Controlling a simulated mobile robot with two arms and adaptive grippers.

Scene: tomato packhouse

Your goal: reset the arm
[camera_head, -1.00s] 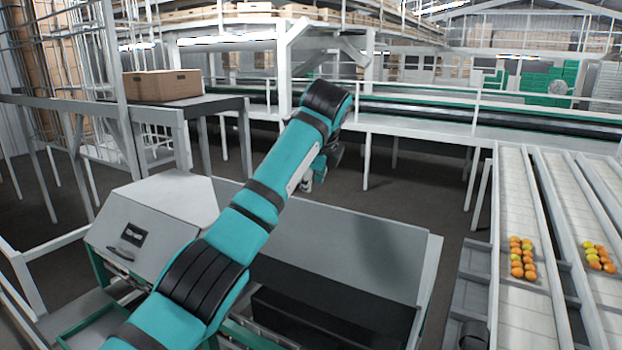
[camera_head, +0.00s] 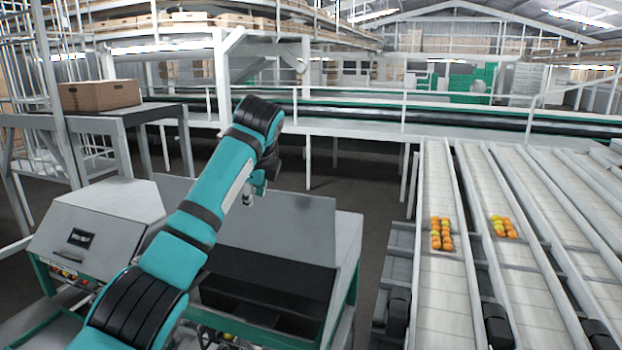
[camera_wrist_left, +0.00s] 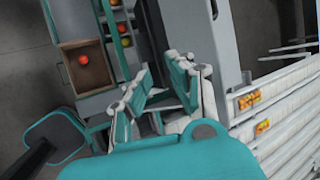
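My left arm reaches forward from the lower left of the head view. Its gripper (camera_head: 247,194) is small there, partly hidden behind the wrist, above a grey machine with a dark opening. In the left wrist view the two fingers of my left gripper (camera_wrist_left: 158,88) stand apart with nothing between them. Beyond them are a grey machine surface and the floor. My right gripper is in neither view.
A grey machine (camera_head: 98,208) stands at the left. A cardboard box (camera_head: 98,95) sits on a dark table behind it. White sorting lanes with tomatoes (camera_head: 441,234) run at the right. The wrist view shows a brown box (camera_wrist_left: 90,75) holding a red tomato (camera_wrist_left: 83,60).

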